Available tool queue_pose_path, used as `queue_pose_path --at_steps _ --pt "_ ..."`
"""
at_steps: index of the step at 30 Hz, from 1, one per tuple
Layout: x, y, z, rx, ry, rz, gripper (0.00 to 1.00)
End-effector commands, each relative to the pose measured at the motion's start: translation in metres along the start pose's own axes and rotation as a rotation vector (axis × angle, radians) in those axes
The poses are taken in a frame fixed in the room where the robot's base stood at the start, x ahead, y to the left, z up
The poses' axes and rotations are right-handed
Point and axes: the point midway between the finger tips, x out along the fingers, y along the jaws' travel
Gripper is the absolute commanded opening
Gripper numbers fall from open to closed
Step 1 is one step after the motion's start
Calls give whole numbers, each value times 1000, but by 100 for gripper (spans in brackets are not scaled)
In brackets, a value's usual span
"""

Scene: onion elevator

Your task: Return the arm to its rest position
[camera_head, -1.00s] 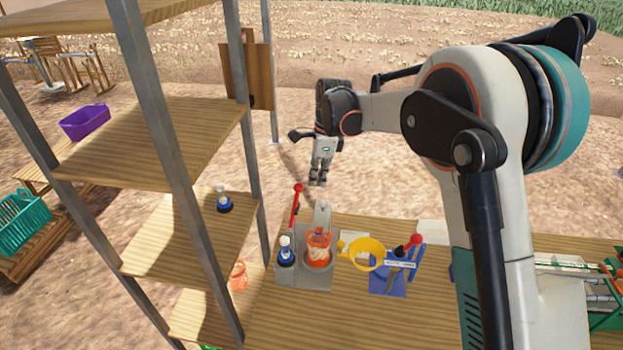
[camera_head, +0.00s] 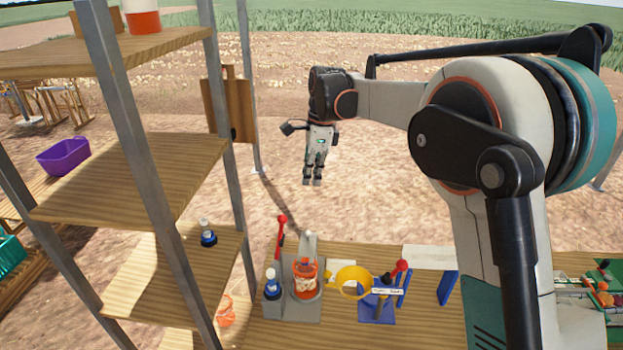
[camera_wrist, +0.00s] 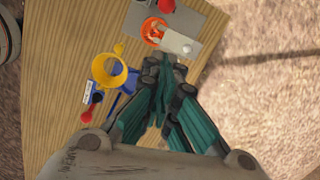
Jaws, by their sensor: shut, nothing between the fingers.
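My gripper (camera_head: 313,181) hangs pointing down in the head view, past the far edge of the wooden table and above the ground. It is shut and empty. My arm reaches out from the right, bent at the elbow. In the wrist view my gripper's fingers (camera_wrist: 165,62) are together, with the table beyond them and nothing held.
A wooden shelf rack (camera_head: 140,185) with metal posts stands at the left. Open ground lies behind.

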Motion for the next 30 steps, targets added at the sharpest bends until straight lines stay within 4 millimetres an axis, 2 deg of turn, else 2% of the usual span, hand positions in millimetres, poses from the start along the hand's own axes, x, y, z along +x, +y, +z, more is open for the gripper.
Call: queue_pose_path --at_steps 5,11,21,26,30 --pt "-2 3 -3 -13 1 -7 0" --pt "-16 32 -27 -137 12 -66 0" --pt "-32 116 -83 -467 90 -209 0" --pt "-28 161 -107 -622 148 -265 0" --pt "-17 201 -126 -757 212 -306 0"
